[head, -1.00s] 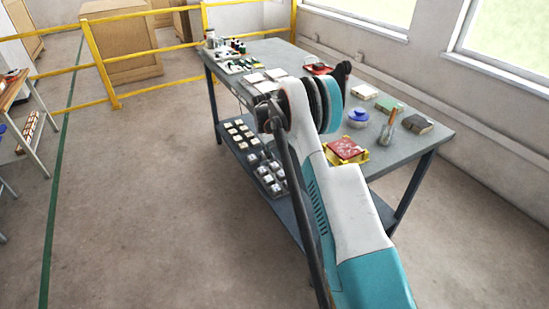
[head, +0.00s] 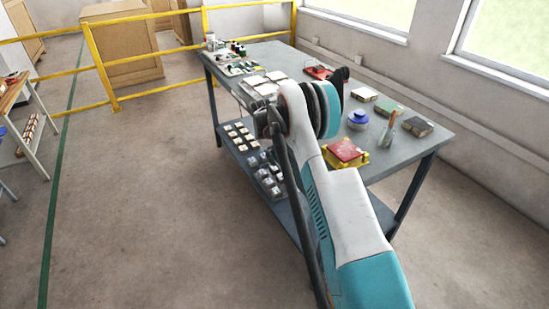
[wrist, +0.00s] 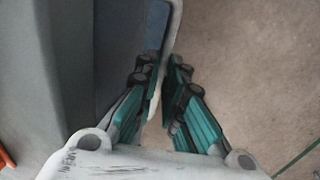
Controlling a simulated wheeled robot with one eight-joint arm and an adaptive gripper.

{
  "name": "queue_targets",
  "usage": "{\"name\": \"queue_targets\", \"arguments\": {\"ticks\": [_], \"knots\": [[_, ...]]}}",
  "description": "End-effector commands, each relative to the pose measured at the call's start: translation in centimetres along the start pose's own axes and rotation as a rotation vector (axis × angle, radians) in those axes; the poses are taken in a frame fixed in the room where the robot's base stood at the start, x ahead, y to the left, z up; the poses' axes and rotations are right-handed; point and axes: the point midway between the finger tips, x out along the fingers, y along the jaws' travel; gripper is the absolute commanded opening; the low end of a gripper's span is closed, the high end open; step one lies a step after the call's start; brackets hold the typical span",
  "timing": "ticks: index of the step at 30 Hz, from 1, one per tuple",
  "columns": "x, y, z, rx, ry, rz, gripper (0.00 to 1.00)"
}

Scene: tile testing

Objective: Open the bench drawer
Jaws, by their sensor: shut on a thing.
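The bench (head: 405,150) is a grey table with dark legs and a lower shelf. Its drawer is hidden behind my arm in the head view. In the wrist view a bluish-grey panel (wrist: 155,25), which looks like the drawer front, has a thin pale edge or handle strip (wrist: 158,88) along it. My gripper (wrist: 160,72), with teal and black fingers, has one finger on each side of this strip and is shut on it. The exact contact is partly hidden by the fingers. How far the drawer stands out cannot be told.
On the bench top are a red block on a yellow stand (head: 346,152), a blue-lidded jar (head: 358,119) and several tiles. The lower shelf holds trays of small samples (head: 241,134). A yellow railing (head: 95,60) stands behind. The floor (head: 140,200) left of the bench is clear.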

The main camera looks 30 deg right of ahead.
Motion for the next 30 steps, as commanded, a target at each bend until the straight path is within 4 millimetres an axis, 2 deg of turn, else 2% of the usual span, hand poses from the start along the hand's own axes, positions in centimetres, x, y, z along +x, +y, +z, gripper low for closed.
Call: {"name": "queue_targets", "arguments": {"ticks": [8,21,30], "knots": [[-0.9,-4.8,0.0,-0.005,0.001,-0.001,0.00],[-3.1,-16.5,0.1,-0.005,0.001,-0.001,0.00],[-4.2,-22.1,0.2,-0.002,0.000,-0.001,0.00]]}}
